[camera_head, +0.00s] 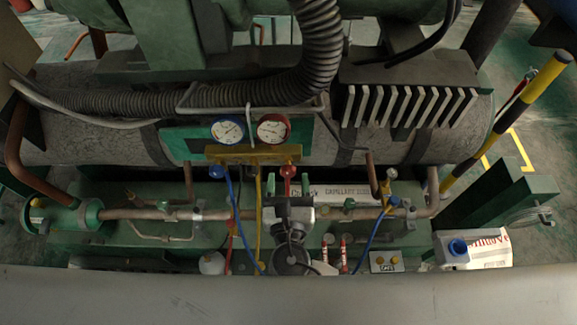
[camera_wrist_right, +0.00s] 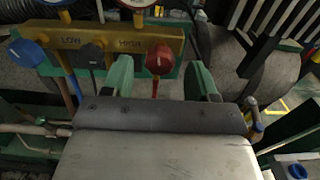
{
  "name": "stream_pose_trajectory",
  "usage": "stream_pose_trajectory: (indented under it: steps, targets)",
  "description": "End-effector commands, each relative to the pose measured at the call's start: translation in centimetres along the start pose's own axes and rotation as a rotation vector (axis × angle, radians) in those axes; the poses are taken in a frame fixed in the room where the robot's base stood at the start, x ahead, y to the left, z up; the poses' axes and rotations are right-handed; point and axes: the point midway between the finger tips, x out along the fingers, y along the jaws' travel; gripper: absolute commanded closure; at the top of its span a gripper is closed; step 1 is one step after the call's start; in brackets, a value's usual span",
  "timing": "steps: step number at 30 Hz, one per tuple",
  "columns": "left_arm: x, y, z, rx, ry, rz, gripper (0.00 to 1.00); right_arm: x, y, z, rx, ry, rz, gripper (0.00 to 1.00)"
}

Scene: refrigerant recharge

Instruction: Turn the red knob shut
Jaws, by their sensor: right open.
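The red knob (camera_wrist_right: 159,60) sits below the HIGH label on the brass manifold (camera_wrist_right: 128,36) in the right wrist view. It also shows small and partly hidden in the head view (camera_head: 289,171). My right gripper (camera_wrist_right: 163,78) is open, with one green finger on each side of the knob in the picture. I cannot tell whether the fingers reach around it or stop short of it. In the head view the right gripper (camera_head: 290,190) points up at the manifold (camera_head: 252,153). My left gripper is not in view.
A blue knob (camera_wrist_right: 26,52) and a dark knob (camera_wrist_right: 91,55) are left of the red one. Two gauges (camera_head: 228,129) (camera_head: 273,129) stand above the manifold. Blue, yellow and red hoses (camera_head: 232,190) hang below it. A copper pipe (camera_head: 140,214) runs across.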

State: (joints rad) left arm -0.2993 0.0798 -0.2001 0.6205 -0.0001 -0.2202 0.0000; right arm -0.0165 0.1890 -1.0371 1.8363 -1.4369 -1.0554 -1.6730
Motion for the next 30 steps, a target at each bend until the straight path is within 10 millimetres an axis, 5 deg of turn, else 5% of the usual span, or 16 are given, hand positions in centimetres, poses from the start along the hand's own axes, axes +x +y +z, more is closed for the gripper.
stream_pose_trajectory:
  steps: [6,16,26,30]
  targets:
    - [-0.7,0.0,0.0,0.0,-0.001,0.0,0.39,2.4,0.0,0.1,0.001,0.0,0.0,0.41]
    - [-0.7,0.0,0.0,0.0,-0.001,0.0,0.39,2.7,0.0,-0.1,0.002,0.003,0.0,0.41]
    - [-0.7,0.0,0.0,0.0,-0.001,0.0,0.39,2.7,0.0,-0.1,0.002,0.002,0.001,0.9]
    - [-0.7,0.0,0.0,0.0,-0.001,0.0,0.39,2.7,0.0,-0.1,0.006,0.002,0.001,0.91]
